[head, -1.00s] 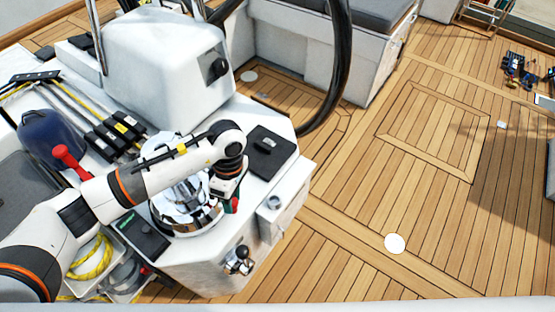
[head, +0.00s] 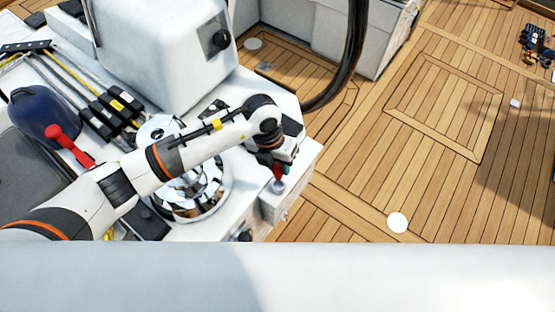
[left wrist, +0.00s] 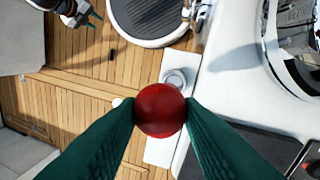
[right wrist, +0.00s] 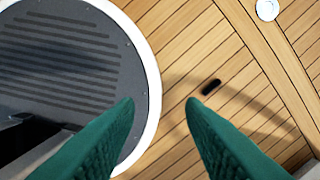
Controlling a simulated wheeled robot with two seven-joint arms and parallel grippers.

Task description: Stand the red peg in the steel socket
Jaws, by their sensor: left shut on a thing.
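The red peg (head: 279,168) is held in my left gripper (head: 277,173), over the white ledge at the console's right side. In the left wrist view the peg's round red end (left wrist: 160,110) sits between the green fingers (left wrist: 160,112), which are shut on it. The steel socket (left wrist: 177,78) shows as a grey ring on the white ledge just beyond the peg. In the head view the socket (head: 278,187) is right below the peg; I cannot tell whether they touch. My right gripper (right wrist: 162,112) is open and empty above the deck.
A chrome winch (head: 200,192) stands left of the ledge, under my left arm. A dark steering wheel (head: 351,55) rises behind. The teak deck (head: 445,105) at right is mostly clear.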

